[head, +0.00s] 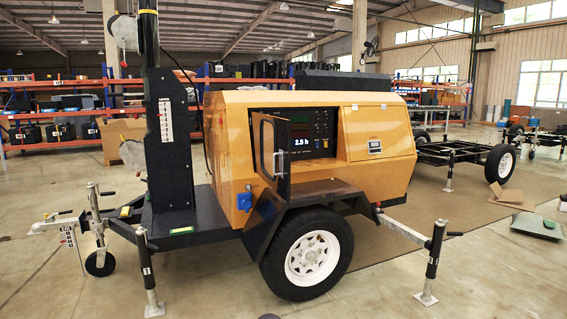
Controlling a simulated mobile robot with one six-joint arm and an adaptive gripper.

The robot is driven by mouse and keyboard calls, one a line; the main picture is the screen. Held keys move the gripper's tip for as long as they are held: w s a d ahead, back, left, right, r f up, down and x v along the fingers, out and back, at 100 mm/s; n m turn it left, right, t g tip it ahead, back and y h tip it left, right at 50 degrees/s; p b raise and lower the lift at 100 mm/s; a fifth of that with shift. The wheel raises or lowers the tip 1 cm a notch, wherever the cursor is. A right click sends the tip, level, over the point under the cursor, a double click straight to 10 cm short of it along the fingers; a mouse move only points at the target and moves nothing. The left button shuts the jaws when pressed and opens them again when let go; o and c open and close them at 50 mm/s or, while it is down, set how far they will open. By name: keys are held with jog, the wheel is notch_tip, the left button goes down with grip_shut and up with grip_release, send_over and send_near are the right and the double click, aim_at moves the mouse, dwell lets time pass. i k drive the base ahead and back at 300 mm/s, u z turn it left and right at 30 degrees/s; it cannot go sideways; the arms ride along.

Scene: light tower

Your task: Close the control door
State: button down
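In the head view a yellow light tower trailer (229,130) stands in the middle. Its control door (267,152), with a yellow outer skin and a dark inner frame with a handle, is swung open on the left side of a recess. The open recess shows a black control panel (313,130) with a lit display reading about 2.5 h. The door stands out from the body, roughly edge-on to the camera. My gripper is not in view.
A fender and large wheel (313,259) sit below the recess. An outrigger leg (434,262) reaches out at the right, and another jack (149,272) stands front left. The tall black mast base (167,145) is left of the body. Floor in front is mostly clear.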

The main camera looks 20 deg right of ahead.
aim_at(271, 136)
jog(key=i, duration=0.9)
jog(key=u, duration=0.05)
